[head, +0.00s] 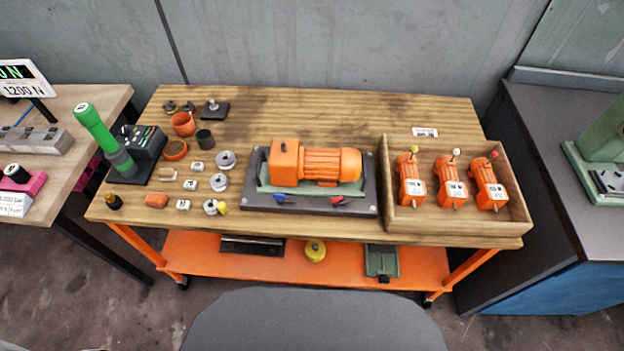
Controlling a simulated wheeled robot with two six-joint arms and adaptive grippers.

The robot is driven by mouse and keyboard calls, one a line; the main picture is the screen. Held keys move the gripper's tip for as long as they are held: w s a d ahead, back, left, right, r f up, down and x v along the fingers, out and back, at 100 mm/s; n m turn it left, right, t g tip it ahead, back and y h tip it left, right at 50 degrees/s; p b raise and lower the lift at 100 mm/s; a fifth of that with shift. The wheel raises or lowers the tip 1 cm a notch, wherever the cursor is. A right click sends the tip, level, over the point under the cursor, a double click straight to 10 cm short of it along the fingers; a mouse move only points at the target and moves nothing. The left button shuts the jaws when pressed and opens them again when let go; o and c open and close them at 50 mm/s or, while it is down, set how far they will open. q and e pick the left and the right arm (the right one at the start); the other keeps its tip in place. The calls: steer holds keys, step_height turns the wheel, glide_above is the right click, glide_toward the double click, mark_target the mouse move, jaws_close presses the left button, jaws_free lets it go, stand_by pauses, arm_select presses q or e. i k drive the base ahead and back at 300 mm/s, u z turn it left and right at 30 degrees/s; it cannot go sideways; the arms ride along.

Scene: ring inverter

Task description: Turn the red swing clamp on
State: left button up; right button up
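The red swing clamp (339,200) is a small red handle at the front right of the dark base plate (310,208) on the wooden workbench. A blue clamp (279,199) sits at the front left of the same plate. An orange motor unit (318,164) lies on a green cradle (310,190) on this plate, behind the two clamps. I cannot tell whether the red clamp touches the cradle. Neither of my grippers is in the head view.
A wooden tray (390,225) with orange units stands to the right of the plate. To the left are several metal rings (220,182), small labelled blocks (183,204), orange cups (183,124) and a green-handled device (93,130). The bench's back strip is mostly clear.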

mark_target(337, 201)
steer(key=u, duration=0.05)
steer(key=k, duration=0.5)
steer(key=u, duration=1.65)
steer(key=i, duration=1.2)
steer(key=z, duration=2.5)
